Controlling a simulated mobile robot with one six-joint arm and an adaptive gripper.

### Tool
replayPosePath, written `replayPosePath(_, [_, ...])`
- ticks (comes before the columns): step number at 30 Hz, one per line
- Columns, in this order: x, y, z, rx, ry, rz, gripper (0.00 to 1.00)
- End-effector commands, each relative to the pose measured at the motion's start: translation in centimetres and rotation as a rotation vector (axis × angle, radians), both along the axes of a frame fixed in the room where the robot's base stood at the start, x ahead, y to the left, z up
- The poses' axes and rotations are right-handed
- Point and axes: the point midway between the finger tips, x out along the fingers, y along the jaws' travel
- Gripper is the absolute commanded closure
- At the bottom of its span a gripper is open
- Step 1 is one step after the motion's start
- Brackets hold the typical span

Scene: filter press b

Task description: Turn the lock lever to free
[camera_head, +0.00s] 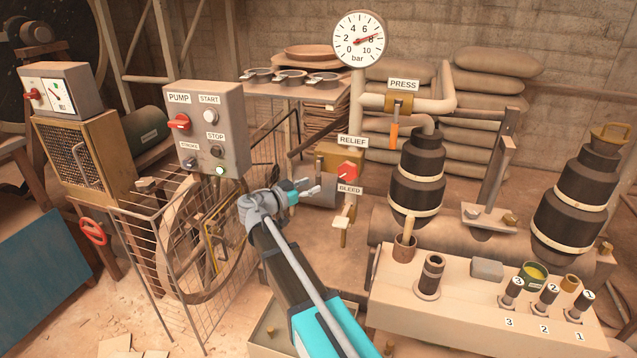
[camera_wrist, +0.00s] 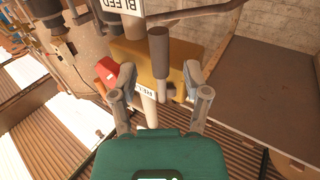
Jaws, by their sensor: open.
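No part is labelled as a lock lever. The likeliest one is a dark rod-like lever (camera_head: 312,141) that rises from the left side of the brass block (camera_head: 327,160) by the RELIEF label. In the wrist view a grey-brown rod (camera_wrist: 158,55) sticks out in front of the brass block (camera_wrist: 133,60); I cannot tell for certain that it is the same lever. My gripper (camera_head: 307,186) is open, just left of and below the block. In the wrist view my open gripper (camera_wrist: 157,82) has the rod between its fingertips, and contact is not clear. A red knob (camera_head: 347,171) is on the block.
The bleed valve (camera_head: 343,222) hangs below the block. An orange-handled lever (camera_head: 394,135) is under the PRESS label. The gauge (camera_head: 358,38) reads about 8 bar. The pump box (camera_head: 206,128) and wire cage (camera_head: 170,290) stand left; a wooden console (camera_head: 450,285) stands right.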

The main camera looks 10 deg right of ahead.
Motion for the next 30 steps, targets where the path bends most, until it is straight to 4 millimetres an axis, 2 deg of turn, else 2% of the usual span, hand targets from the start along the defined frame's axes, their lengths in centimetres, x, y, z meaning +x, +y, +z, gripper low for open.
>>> replayPosePath(3, [0.7, -1.4, 0.0, 0.0, 0.0, -0.001, 0.39])
replayPosePath(9, [1.4, -2.7, 0.0, 0.0, 0.0, -0.001, 0.39])
replayPosePath(21, [1.6, -3.1, 0.0, 0.0, 0.0, 0.001, 0.39])
replayPosePath(23, [1.5, -3.1, 0.0, 0.0, 0.0, 0.0, 0.47])
replayPosePath(30, [1.5, -3.1, 0.0, 0.0, 0.0, 0.0, 0.91])
